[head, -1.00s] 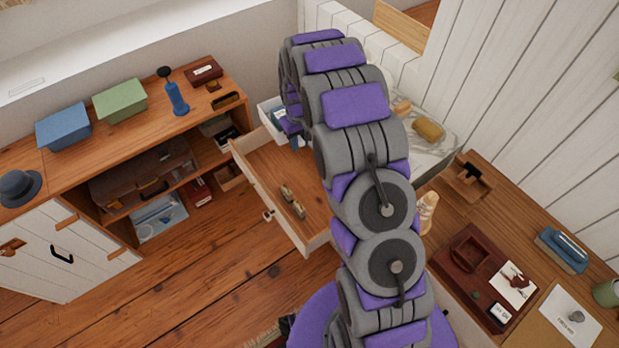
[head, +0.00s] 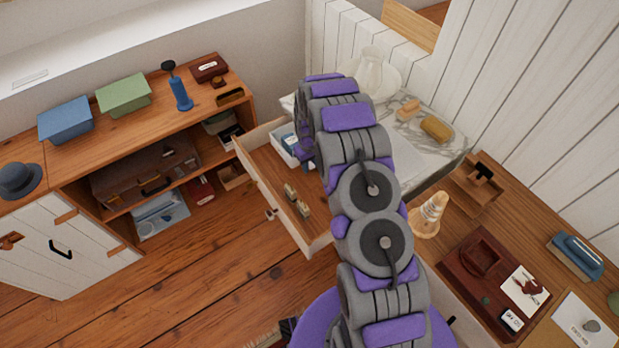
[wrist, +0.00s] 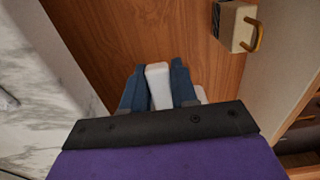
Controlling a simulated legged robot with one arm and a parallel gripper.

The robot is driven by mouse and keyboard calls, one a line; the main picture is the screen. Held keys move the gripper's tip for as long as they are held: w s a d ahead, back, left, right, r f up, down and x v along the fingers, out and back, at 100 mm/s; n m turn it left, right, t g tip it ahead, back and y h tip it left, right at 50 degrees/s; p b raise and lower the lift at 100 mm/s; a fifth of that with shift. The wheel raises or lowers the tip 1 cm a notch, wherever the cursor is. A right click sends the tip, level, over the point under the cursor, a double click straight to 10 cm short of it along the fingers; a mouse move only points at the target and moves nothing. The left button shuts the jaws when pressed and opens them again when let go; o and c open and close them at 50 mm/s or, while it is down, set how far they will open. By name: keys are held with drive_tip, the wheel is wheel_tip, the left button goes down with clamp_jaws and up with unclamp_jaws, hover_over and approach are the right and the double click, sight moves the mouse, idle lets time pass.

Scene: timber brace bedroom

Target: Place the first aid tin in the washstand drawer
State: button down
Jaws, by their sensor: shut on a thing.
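The white first aid tin (head: 279,151) shows in the head view inside the outline of the open washstand drawer (head: 262,190), toward its far end. In the wrist view the tin (wrist: 158,88) is a narrow white shape between the two blue fingers of my gripper (wrist: 158,72). The fingers are shut on it, over the drawer's brown wooden floor (wrist: 125,30). My arm hides part of the tin and drawer in the head view. I cannot tell whether the tin touches the drawer floor.
Small brass-handled blocks (head: 304,208) lie in the drawer near its front wall; one block (wrist: 232,25) shows in the wrist view. The marble washstand top (head: 450,150) holds a pitcher (head: 372,70), a brush and a soap. A shelf cabinet (head: 225,105) stands left of the drawer.

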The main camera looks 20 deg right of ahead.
wheel_tip(320, 180, down, 7)
drive_tip(key=shift+f+b, duration=0.15)
drive_tip(key=shift+b, duration=0.65)
drive_tip(key=c, duration=0.9)
unclamp_jaws()
